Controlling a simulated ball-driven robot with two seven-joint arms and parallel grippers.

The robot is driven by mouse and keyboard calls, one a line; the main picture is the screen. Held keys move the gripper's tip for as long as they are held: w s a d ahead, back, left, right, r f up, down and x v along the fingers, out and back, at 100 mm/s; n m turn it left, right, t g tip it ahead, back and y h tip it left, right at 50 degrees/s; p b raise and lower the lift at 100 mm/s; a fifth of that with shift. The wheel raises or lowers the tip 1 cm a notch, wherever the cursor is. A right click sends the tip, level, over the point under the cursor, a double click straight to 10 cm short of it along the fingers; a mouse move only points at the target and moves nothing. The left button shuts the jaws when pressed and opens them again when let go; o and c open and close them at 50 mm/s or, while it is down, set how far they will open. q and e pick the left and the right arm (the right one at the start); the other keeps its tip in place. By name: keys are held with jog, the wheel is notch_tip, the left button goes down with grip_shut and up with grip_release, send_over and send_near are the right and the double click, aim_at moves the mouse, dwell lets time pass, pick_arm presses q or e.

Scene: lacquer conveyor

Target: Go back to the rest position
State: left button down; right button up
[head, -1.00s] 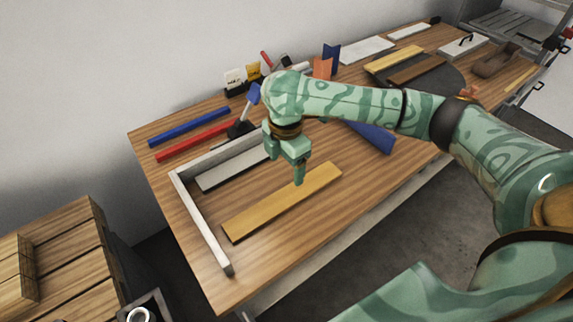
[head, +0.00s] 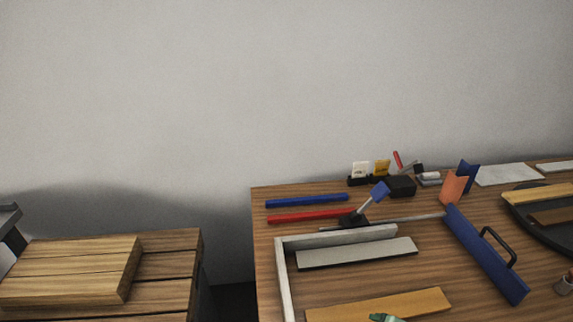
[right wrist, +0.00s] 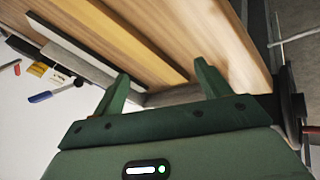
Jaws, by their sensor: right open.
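My right gripper (right wrist: 162,85) is open and empty in the right wrist view, its two green fingers spread apart. Only a small green tip of it shows at the bottom edge of the head view (head: 384,318), in front of the yellow strip (head: 418,301). The strip lies flat on the wooden table and also shows beyond the fingers in the right wrist view (right wrist: 125,42). My left gripper is not in view.
A white corner frame (head: 284,280) and a grey strip (head: 357,253) lie on the table. A blue board with a black handle (head: 485,255) is to the right. Blue (head: 307,201) and red (head: 310,216) bars lie behind. A wooden crate (head: 165,265) stands left, across a gap.

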jog(key=s+d+m+h, duration=0.55)
jog(key=s+d, duration=0.45)
jog(key=d, duration=0.4)
jog(key=s+a+f+g+y, duration=0.1)
jog(key=s+a+f+g, duration=0.15)
jog(key=f, duration=1.05)
jog(key=s+a+f+g+y, duration=0.1)
jog(key=s+a+f+y, duration=0.15)
jog(key=f, duration=0.95)
jog(key=s+f+m+g, duration=0.1)
jog(key=s+f, duration=0.6)
jog(key=s, duration=0.3)
jog(key=s+f+m+g, duration=0.1)
jog(key=s+f+m, duration=0.1)
jog(key=s+f, duration=0.6)
jog(key=shift+s+d+y, duration=0.15)
jog(key=shift+s+y, duration=0.25)
jog(key=shift+s, duration=0.85)
